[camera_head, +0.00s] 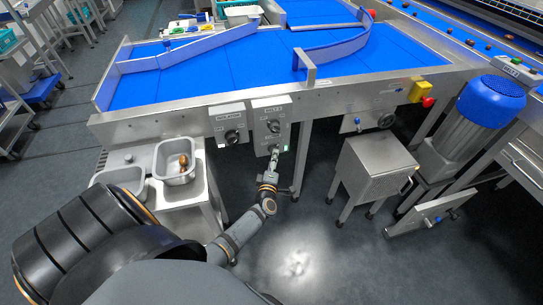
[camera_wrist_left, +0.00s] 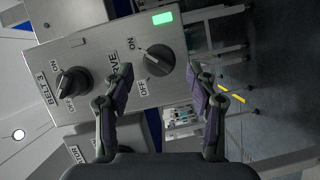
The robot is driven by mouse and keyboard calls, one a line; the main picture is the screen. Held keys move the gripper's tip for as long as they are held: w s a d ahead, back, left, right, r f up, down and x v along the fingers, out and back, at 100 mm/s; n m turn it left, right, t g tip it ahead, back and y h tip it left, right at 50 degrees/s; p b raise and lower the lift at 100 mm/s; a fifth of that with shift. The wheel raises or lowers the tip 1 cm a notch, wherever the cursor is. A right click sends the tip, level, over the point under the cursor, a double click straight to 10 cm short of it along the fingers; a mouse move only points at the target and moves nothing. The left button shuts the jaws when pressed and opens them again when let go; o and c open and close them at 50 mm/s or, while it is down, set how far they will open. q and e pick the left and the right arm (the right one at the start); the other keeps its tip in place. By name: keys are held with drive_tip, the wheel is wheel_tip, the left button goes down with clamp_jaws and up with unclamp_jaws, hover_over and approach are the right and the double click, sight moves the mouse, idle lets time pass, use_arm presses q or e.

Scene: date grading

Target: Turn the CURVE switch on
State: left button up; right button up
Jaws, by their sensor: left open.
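The CURVE switch (camera_wrist_left: 160,61) is a dark round knob on a grey metal panel, with ON and OFF printed beside it. Its pointer direction is too small to tell surely. My left gripper (camera_wrist_left: 166,88) is open, with one finger on each side below the knob in the left wrist view; nothing is between the fingers. Whether the fingertips touch the panel I cannot tell. In the head view my left gripper (camera_head: 262,153) is at the lower part of the switch panel (camera_head: 257,115) and partly hides it. My right gripper is out of view.
A BELT switch (camera_wrist_left: 72,82) sits beside the CURVE switch on the same panel. A green lamp (camera_wrist_left: 162,18) glows at the panel's edge. An ISOLATOR box (camera_head: 229,118) is left of it. A steel cabinet (camera_head: 372,170) stands to the right; a tray (camera_head: 163,177) stands left.

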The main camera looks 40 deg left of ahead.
use_arm(q)
drive_tip(key=v, duration=0.8)
drive_tip(key=shift+s, duration=0.15)
drive_tip(key=shift+d, duration=0.2)
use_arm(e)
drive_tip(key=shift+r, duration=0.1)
use_arm(q)
drive_tip(key=s+d+f+m+g+h+p, duration=0.3)
drive_tip(key=s+f+m, duration=0.3)
drive_tip(key=f, duration=0.2)
drive_tip(key=s+d+f+m+g+h+p, duration=0.2)
drive_tip(key=s+d+f+m+h+p, duration=0.1)
drive_tip(key=s+f+m, duration=0.4)
drive_tip(key=s+a+f+m+g+p, duration=0.1)
drive_tip(key=s+f+m+g, duration=0.3)
drive_tip(key=s, duration=0.9)
drive_tip(key=s+a+f+m+g+h+p, duration=0.1)
drive_tip(key=s+f+m+g+p, duration=0.2)
drive_tip(key=s+f, duration=0.4)
drive_tip(key=s+m+g, duration=0.1)
drive_tip(key=s+g, duration=0.1)
drive_tip(key=s, duration=0.3)
drive_tip(key=shift+s+a+m, duration=0.15)
drive_tip(key=shift+s+m, duration=0.15)
drive_tip(key=shift+s, duration=0.05)
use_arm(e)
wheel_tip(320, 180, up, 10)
